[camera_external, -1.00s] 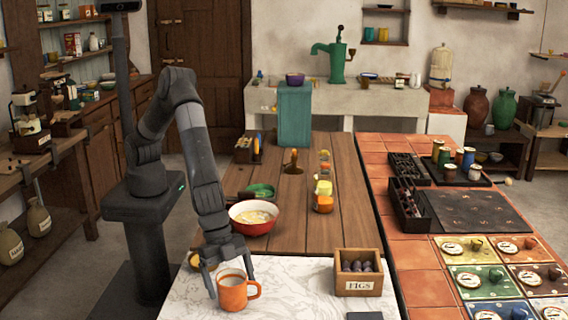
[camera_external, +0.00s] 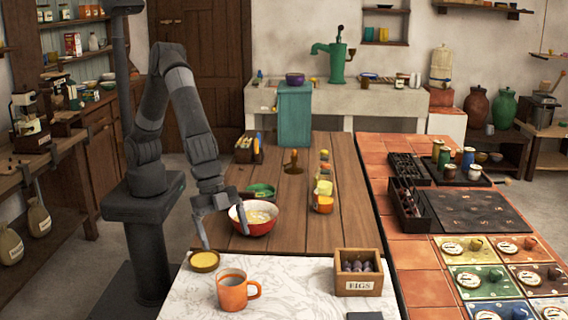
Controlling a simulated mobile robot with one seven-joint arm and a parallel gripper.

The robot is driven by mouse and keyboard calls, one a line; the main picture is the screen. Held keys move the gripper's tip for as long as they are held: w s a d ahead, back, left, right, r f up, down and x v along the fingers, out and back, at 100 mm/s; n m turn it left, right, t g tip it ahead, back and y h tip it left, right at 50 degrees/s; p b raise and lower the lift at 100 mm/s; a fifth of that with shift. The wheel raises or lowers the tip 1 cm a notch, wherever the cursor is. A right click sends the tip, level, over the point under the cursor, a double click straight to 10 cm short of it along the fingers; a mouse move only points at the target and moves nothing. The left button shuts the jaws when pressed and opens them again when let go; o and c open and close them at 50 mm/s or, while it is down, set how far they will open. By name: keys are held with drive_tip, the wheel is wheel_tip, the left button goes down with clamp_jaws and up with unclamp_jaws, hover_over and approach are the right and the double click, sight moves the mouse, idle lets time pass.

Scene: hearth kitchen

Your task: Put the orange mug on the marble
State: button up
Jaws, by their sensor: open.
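The orange mug (camera_external: 233,293) stands upright on the white patterned marble (camera_external: 300,300) at the front of the table, its handle to the right. My gripper (camera_external: 222,228) is open and empty, above and behind the mug and apart from it. Its fingers are in front of and to the left of the red bowl (camera_external: 254,230). One finger reaches down close to a small yellow dish (camera_external: 204,262) on the marble; I cannot tell whether they touch.
A wooden box of figs labelled FIGS (camera_external: 358,286) stands right of the mug. A green bowl (camera_external: 261,190) and a yellow and orange stack of cups (camera_external: 323,198) are on the wooden table. The marble between mug and fig box is clear.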

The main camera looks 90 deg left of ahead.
drive_tip(key=a+r+n+t+y, duration=0.1)
drive_tip(key=a+r, duration=0.4)
drive_tip(key=a, duration=0.5)
drive_tip(key=a+r+n, duration=0.2)
drive_tip(key=a+r, duration=0.2)
drive_tip(key=a, duration=0.6)
drive_tip(key=a+r+n+t+y, duration=0.1)
drive_tip(key=a+r, duration=0.4)
drive_tip(key=a, duration=0.5)
drive_tip(key=s+a+n, duration=0.3)
drive_tip(key=s+a, duration=0.6)
drive_tip(key=a, duration=0.2)
drive_tip(key=s+a+n+y, duration=0.1)
drive_tip(key=s+a+n, duration=0.2)
drive_tip(key=s+a, duration=0.6)
drive_tip(key=shift+a, duration=1.25)
